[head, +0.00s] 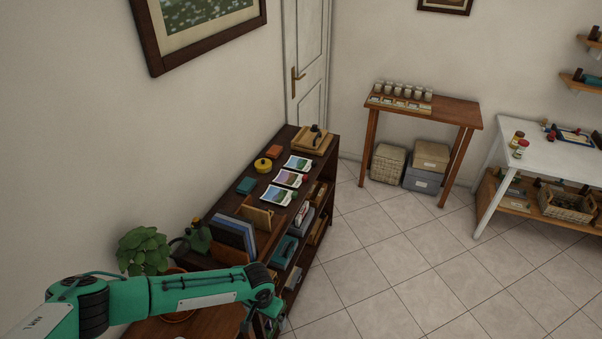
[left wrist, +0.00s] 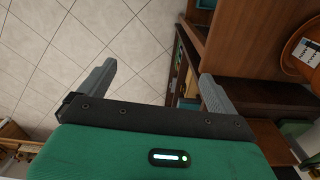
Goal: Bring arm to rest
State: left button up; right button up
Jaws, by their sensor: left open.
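My left arm (head: 190,292) is green and reaches in from the lower left of the head view, in front of the near end of the dark shelf unit. My left gripper (head: 264,322) is at its end, pointing down at the picture's bottom edge. In the left wrist view the two grey fingers of the gripper (left wrist: 158,72) stand wide apart with nothing between them. Floor tiles and the shelf's side show beyond them. My right arm and gripper are in neither view.
The dark shelf unit (head: 318,168) holds cards, small boxes and books, close beside the arm. A potted plant (head: 143,250) stands behind the arm. A wooden table (head: 455,112) and white table (head: 485,160) are farther off. The tiled floor (head: 400,260) at right is clear.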

pick_arm(q)
notch_tip(320, 180, down, 20)
jog(key=s+n+t+h+b, duration=0.2)
jog(key=s+b, duration=0.1)
jog(key=b, duration=0.3)
jog(key=s+a+f+b, duration=0.1)
jog(key=s+a+f, duration=0.45)
jog(key=f, duration=0.25)
jog(key=s+a+f+b, duration=0.1)
jog(key=s+a+f, duration=0.2)
jog(key=s, duration=0.9)
jog(key=s+a+f+y+b, duration=0.1)
jog(key=s+a+f, duration=0.3)
jog(key=s+f, duration=0.4)
jog(key=s+a+f+n+g+y+b, duration=0.1)
jog(key=s+a+f, duration=0.3)
jog(key=s, duration=1.2)
jog(key=shift+f+b, duration=0.7)
jog(key=shift+f, duration=0.15)
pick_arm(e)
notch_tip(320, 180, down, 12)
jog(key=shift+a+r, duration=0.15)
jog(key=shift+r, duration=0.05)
